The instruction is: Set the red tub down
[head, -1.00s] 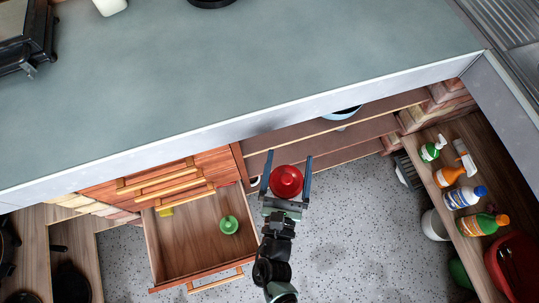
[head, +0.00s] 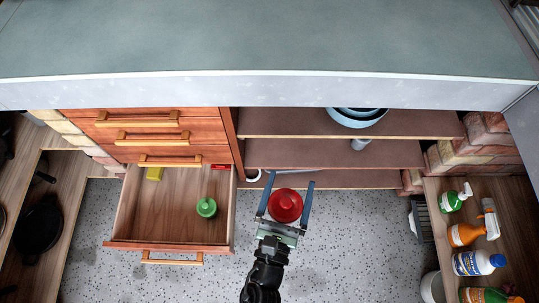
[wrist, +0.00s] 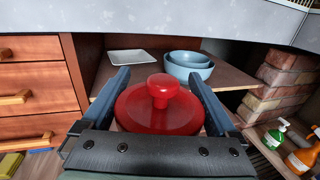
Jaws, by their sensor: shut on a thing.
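The red tub (head: 285,206) has a round lid with a knob on top. My gripper (head: 285,204) is shut on it, with one finger on each side, and holds it in front of the open shelves. In the wrist view the red tub (wrist: 160,108) sits upright between the two fingers (wrist: 160,100). Its lower part is hidden by the gripper body.
An open drawer (head: 130,210) at left holds a green lidded pot (head: 206,207) and a yellow item (head: 154,173). Blue bowls (head: 357,117) and a white plate (wrist: 130,56) stand on the shelf (head: 270,122). Bottles (head: 478,262) stand at right. Much shelf is bare.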

